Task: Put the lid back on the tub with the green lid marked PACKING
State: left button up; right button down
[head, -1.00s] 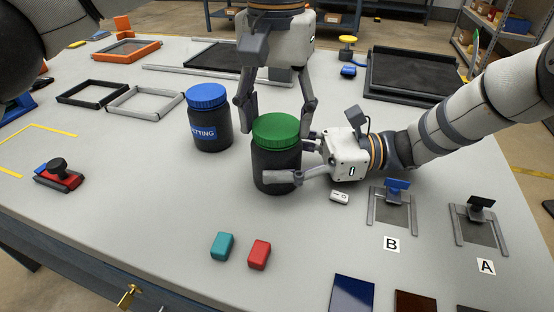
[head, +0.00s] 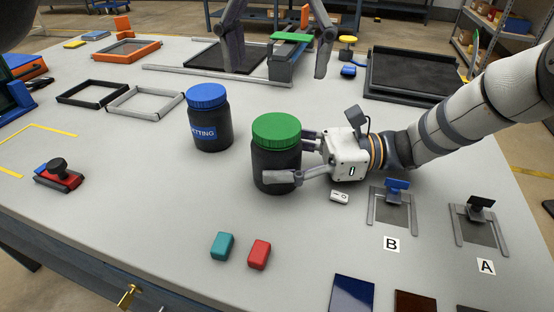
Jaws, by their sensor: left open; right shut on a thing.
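The dark tub (head: 273,163) stands upright on the table with its green lid (head: 276,130) on top, looking level. No PACKING marking can be read on the side I see. My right gripper (head: 288,158) is shut around the tub's body from the right, one finger across its front and the other by its right rear side. My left gripper (head: 278,73) is open and empty, raised above and behind the tub, clear of the lid. Only its fingers show at the top of the head view.
A dark tub with a blue lid (head: 208,118) stands just left of the green-lidded one. A small white block (head: 339,197) lies under my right gripper. Teal (head: 222,246) and red (head: 259,254) blocks lie in front. Fixture B (head: 392,205) is at right.

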jog(key=shift+c, duration=1.7)
grip_release()
pick_arm(q)
notch_tip(320, 180, up, 4)
jog(key=shift+f, duration=0.25)
pick_arm(e)
jog(key=d, duration=0.8)
jog(key=w+d, duration=0.1)
jog(key=d, duration=0.3)
